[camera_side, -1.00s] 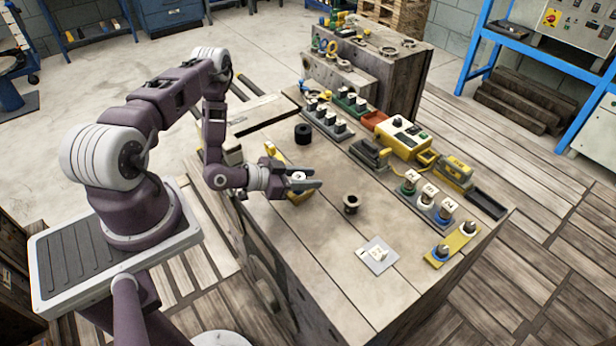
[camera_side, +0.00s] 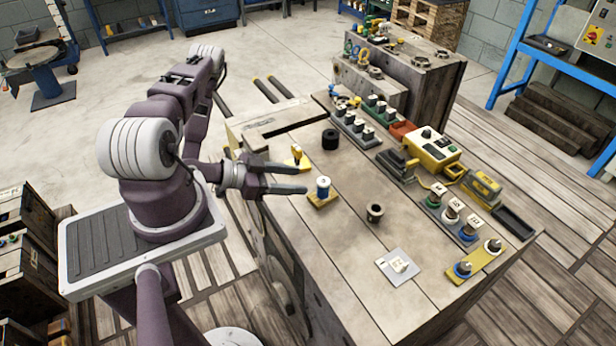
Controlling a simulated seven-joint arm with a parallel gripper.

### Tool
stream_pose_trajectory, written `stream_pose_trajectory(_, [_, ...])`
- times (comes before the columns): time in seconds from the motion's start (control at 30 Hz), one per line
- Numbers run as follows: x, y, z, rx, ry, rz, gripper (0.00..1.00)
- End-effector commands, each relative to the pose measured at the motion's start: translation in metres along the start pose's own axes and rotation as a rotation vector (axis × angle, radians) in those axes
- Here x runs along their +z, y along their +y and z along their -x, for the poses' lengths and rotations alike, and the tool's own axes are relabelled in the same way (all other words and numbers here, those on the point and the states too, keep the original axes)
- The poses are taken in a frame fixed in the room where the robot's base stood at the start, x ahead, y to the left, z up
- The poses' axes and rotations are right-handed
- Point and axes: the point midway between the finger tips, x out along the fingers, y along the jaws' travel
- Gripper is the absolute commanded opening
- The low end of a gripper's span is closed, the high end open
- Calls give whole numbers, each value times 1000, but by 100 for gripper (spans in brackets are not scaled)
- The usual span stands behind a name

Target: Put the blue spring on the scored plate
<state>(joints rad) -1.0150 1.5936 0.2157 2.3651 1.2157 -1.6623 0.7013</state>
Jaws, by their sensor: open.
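My gripper (camera_side: 306,191) is open and empty, to the left of the blue spring. Its fingers point towards the spring and appear apart from it.
A yellow pointed piece (camera_side: 297,155) stands just behind my gripper. A black ring (camera_side: 330,139) and a dark hollow cylinder (camera_side: 375,212) stand on the bench. A yellow box (camera_side: 433,150) and several tagged parts line the right side. The front middle is mostly clear.

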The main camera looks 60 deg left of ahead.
Motion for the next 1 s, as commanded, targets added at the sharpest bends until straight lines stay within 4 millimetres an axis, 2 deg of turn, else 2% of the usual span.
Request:
stream_pose_trajectory(0.07, [-3, -4, -2, 16, -34, -40, 52])
stream_pose_trajectory(0.17, [-12, -20, -15, 50, -162, -161, 52])
stream_pose_trajectory(0.27, [-37, -47, -26, 38, -341, -293, 52])
stream_pose_trajectory(0.37, [-84, -68, -26, -42, -497, -370, 52])
stream_pose_trajectory(0.47, [-146, -71, -11, -163, -602, -377, 52])
stream_pose_trajectory(0.5, [-171, -64, 0, -210, -628, -358, 52])
stream_pose_trajectory(0.57, [-206, -47, 20, -273, -650, -307, 52])
stream_pose_trajectory(0.6, [-227, -30, 37, -305, -655, -262, 52])
stream_pose_trajectory(0.67, [-252, 2, 65, -331, -654, -182, 52])
stream_pose_trajectory(0.7, [-262, 26, 86, -333, -652, -122, 52])
stream_pose_trajectory(0.8, [-273, 85, 136, -292, -649, 10, 52])
stream_pose_trajectory(0.9, [-268, 129, 176, -227, -659, 99, 52])
stream_pose_trajectory(1.0, [-262, 153, 199, -181, -672, 144, 52])
